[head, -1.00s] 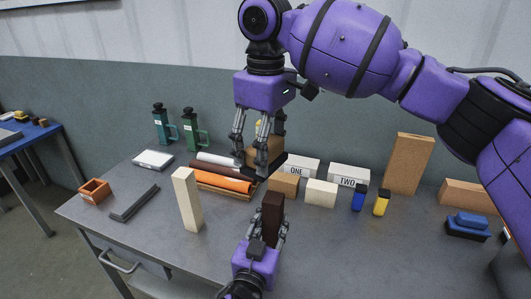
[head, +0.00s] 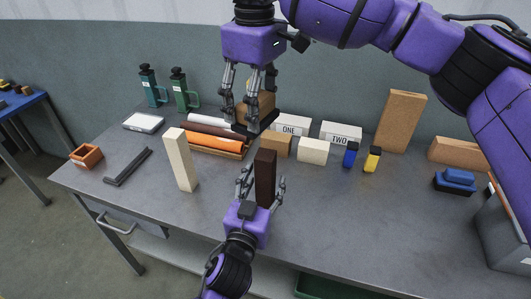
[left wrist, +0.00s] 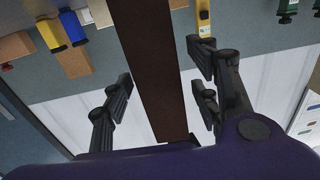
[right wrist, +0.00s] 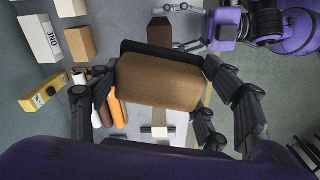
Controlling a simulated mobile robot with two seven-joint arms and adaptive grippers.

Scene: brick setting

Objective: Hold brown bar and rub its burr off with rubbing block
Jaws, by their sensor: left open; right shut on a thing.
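The dark brown bar (head: 265,178) stands upright near the table's front, between the fingers of my left gripper (head: 262,184). The fingers are open, with a gap on either side of the bar; it also shows in the left wrist view (left wrist: 152,65). Its lower end is partly hidden by the gripper. I cannot make out a burr. My right gripper (head: 248,105) is shut on the rubbing block (right wrist: 158,82), tan with a black pad (right wrist: 150,52) beneath. It holds the block above and behind the bar's top, apart from it.
A cream upright block (head: 181,160) stands left of the bar. Behind are orange, white and brown rolls (head: 213,142), small blocks, and white boxes marked ONE (head: 290,126) and TWO (head: 340,133). A blue brush-like item (head: 456,180) lies right.

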